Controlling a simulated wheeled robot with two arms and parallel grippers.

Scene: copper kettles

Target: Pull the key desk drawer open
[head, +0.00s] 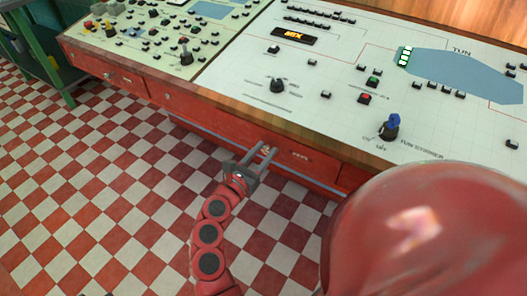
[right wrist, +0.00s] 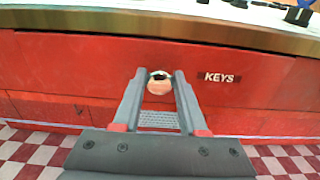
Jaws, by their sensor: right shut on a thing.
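The key drawer (right wrist: 75,65) is a red front under the desk's wooden edge, with a black label reading KEYS (right wrist: 219,77). It looks flush with the desk front. Its round pale knob (right wrist: 159,83) sits left of the label. My right gripper (right wrist: 160,78) is shut on the knob, one finger on each side of it. In the head view my right gripper (head: 258,153) reaches the drawer front (head: 318,164) from the floor side. The knob is mostly hidden there between the fingers. My left gripper is not in view.
The desk top (head: 235,75) carries a panel with knobs, buttons and a blue tank diagram. Another red drawer (head: 120,80) is further left. A green metal stand (head: 50,65) is at the far left. The checkered floor (head: 100,190) in front is clear.

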